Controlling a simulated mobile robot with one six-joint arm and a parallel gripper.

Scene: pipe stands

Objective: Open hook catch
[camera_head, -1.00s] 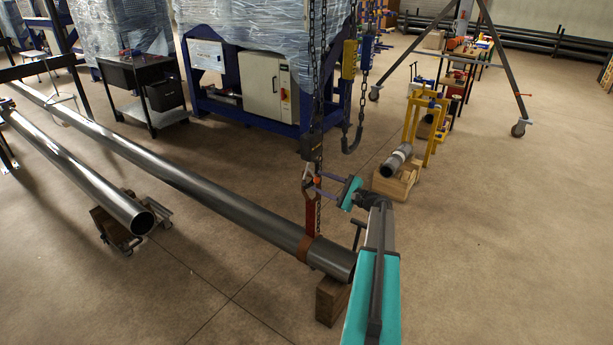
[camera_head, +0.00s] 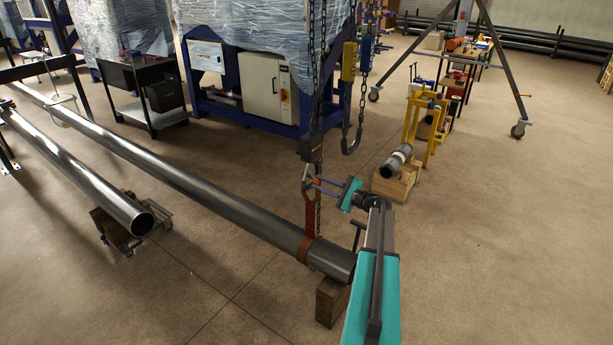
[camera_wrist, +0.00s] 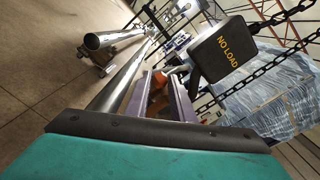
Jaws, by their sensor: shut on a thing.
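The hook (camera_head: 307,172) hangs from a black hoist block (camera_head: 311,148) on a chain, with a red sling (camera_head: 311,215) running down from it to the long pipe. My gripper (camera_head: 314,182) reaches the hook from the right, its two thin purple-grey fingers at the hook's throat. In the wrist view the block (camera_wrist: 230,45) reads "NO LOAD", and the fingers (camera_wrist: 162,78) point at an orange part (camera_wrist: 176,70) by the hook. My gripper is shut on what looks like the hook catch; the contact is small and partly hidden. I cannot tell how far the catch is swung.
The long grey pipe (camera_head: 205,190) rests on a wooden block (camera_head: 331,300) below my arm. A second pipe (camera_head: 85,175) lies on a wheeled dolly at left. A blue-framed machine (camera_head: 262,85) stands beyond.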

